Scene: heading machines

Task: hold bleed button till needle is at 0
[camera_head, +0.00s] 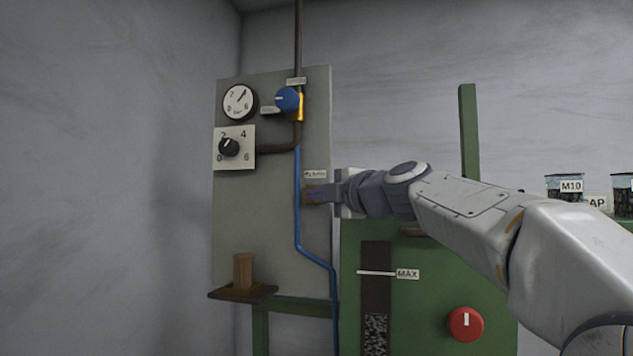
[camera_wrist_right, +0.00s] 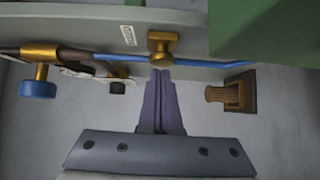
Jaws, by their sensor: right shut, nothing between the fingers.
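The round white gauge (camera_head: 240,102) is on the upper left of the grey panel (camera_head: 270,205). Its dark needle points to the upper right, well away from the 0 at lower left. A small label (camera_head: 315,174) sits on the panel's right side above my right gripper (camera_head: 310,196). In the wrist view, a brass button (camera_wrist_right: 162,47) on the panel is straight ahead of my right gripper (camera_wrist_right: 161,72). The shut fingertips are at the button's round end; I cannot tell whether they press it. In the head view the fingers hide the button. My left gripper is not in view.
A blue knob (camera_head: 287,99) and a black dial (camera_head: 229,147) are higher on the panel. A blue pipe (camera_head: 297,205) runs down beside my fingers. A small wooden block (camera_head: 243,270) stands on a shelf below. The green machine (camera_head: 425,310) carries a red button (camera_head: 466,324).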

